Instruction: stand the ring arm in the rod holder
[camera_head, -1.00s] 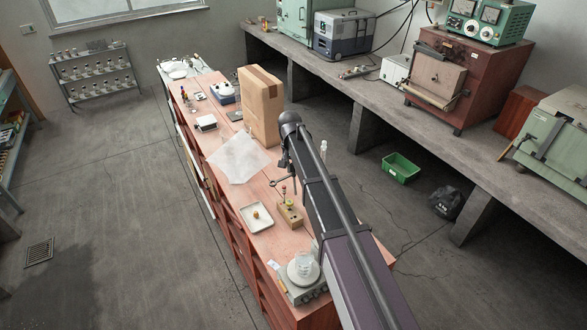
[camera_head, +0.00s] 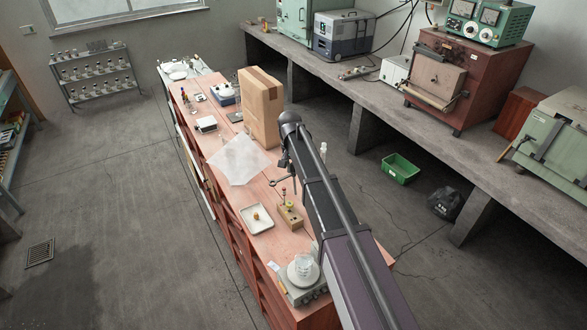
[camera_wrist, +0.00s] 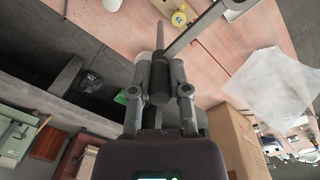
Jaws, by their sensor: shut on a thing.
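The ring arm (camera_wrist: 195,28) is a grey metal bar with a dark cylindrical end. My gripper (camera_wrist: 160,85) is shut on that dark end, with one finger on each side. In the head view the ring arm (camera_head: 275,182) shows as a small ring beside my gripper (camera_head: 285,172), above the bench. The rod holder (camera_head: 290,216) is a small tan block with a yellow round part and thin upright pieces. It stands apart from the ring arm, nearer the camera.
A white tray (camera_head: 257,228) with a small yellowish piece lies left of the holder. A white sheet (camera_head: 238,160) and a tall cardboard box (camera_head: 261,110) are farther back. A scale-like device (camera_head: 301,280) stands at the near end. Bare bench lies between sheet and tray.

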